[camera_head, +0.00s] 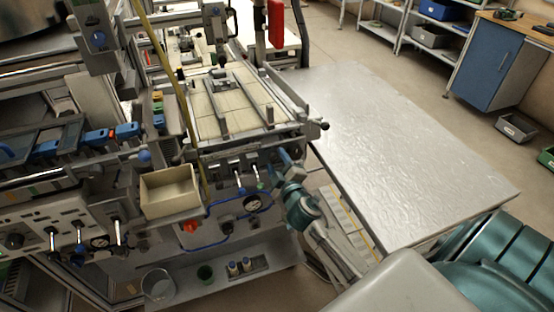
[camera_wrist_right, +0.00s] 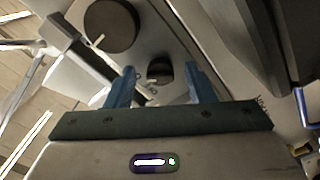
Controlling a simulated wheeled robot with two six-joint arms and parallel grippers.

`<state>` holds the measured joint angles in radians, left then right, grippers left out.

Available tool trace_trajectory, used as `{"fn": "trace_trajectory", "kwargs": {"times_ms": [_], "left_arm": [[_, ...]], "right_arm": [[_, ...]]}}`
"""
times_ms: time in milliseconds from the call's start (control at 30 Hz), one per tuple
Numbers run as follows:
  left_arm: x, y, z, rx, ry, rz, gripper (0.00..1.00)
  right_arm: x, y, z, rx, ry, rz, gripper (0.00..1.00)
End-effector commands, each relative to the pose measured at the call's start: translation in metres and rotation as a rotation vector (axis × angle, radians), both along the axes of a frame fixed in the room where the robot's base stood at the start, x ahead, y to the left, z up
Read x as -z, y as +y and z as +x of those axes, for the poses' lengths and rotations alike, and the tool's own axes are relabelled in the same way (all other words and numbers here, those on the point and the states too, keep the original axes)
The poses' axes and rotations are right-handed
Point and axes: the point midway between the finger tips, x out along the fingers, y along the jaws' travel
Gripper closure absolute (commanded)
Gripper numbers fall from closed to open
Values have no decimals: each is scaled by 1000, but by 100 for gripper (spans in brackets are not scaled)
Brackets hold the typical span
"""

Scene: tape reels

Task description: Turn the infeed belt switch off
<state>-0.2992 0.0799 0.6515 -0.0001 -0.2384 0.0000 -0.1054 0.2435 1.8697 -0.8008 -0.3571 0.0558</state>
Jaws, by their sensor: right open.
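My right gripper (camera_head: 277,167) is open at the right front corner of the machine, close to its front panel. In the right wrist view its two blue fingers (camera_wrist_right: 161,78) stand apart. A small dark knob (camera_wrist_right: 160,72) with pale markings beside it shows between the fingertips, on a grey panel. It looks like a rotary switch, but I cannot read its label or tell its setting. I cannot tell whether the fingers touch it. In the head view this knob is not clearly visible near my gripper. My left gripper is not in view.
A larger dark round part (camera_wrist_right: 110,25) sits near the knob. Levers (camera_head: 239,184) and a gauge (camera_head: 252,202) are on the front panel left of my gripper. A beige bin (camera_head: 170,192) and a red knob (camera_head: 190,226) are farther left. A bare metal table (camera_head: 410,140) stands right.

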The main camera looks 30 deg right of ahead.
Motion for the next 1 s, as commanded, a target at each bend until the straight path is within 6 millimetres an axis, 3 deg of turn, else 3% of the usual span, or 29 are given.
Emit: {"fn": "trace_trajectory", "kwargs": {"times_ms": [333,567,1000], "left_arm": [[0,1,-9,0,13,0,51],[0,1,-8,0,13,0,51],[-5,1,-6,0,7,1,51]], "right_arm": [[1,-1,5,1,0,1,51],[1,-1,4,1,1,0,95],[-1,-1,4,0,22,-86,95]]}}
